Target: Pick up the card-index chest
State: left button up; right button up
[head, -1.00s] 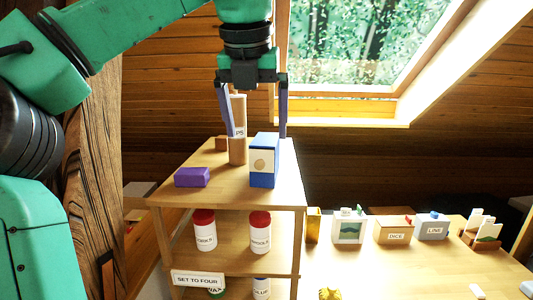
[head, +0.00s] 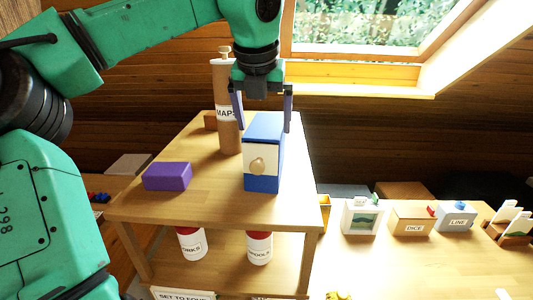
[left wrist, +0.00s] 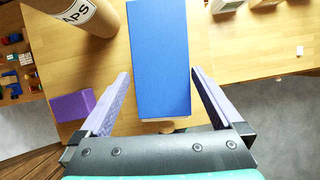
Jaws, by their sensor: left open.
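The card-index chest appears to be the blue box with a white front band and a round tan knob (head: 263,172), standing on the top board of a wooden shelf unit (head: 210,200). My left gripper (head: 263,118) is open above and behind its front, with one purple finger to each side of the box. In the left wrist view, the chest's plain blue top (left wrist: 160,60) lies between the open fingers (left wrist: 160,78), with a gap on each side. The fingers do not visibly touch it. My right gripper is not in view.
A brown tube labelled MAPS (head: 226,110) stands close to the left of the chest. A purple block (head: 167,177) lies at the front left of the board. Red-lidded jars (head: 259,248) are on the shelf below. A table with small boxes (head: 410,221) is at right.

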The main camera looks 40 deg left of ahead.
aim_at(266, 125)
pick_arm(q)
jog(key=p+x, duration=0.1)
jog(key=x, duration=0.1)
jog(key=w+p+x, duration=0.1)
jog(key=x, duration=0.2)
jog(key=shift+a+r+p, duration=0.15)
jog(key=shift+a+p, duration=0.1)
jog(key=shift+p, duration=0.05)
jog(key=shift+f, duration=0.35)
jog(key=shift+s+d, duration=0.1)
jog(key=shift+s, duration=0.05)
jog(key=shift+f, duration=0.2)
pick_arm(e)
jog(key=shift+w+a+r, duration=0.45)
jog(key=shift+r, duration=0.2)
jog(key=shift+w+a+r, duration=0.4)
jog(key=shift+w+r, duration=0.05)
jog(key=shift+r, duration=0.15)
pick_arm(q)
jog(key=shift+f, duration=0.1)
jog(key=shift+b, duration=0.35)
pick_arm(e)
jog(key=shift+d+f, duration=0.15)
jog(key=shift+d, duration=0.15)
pick_arm(q)
jog(key=c, duration=1.3)
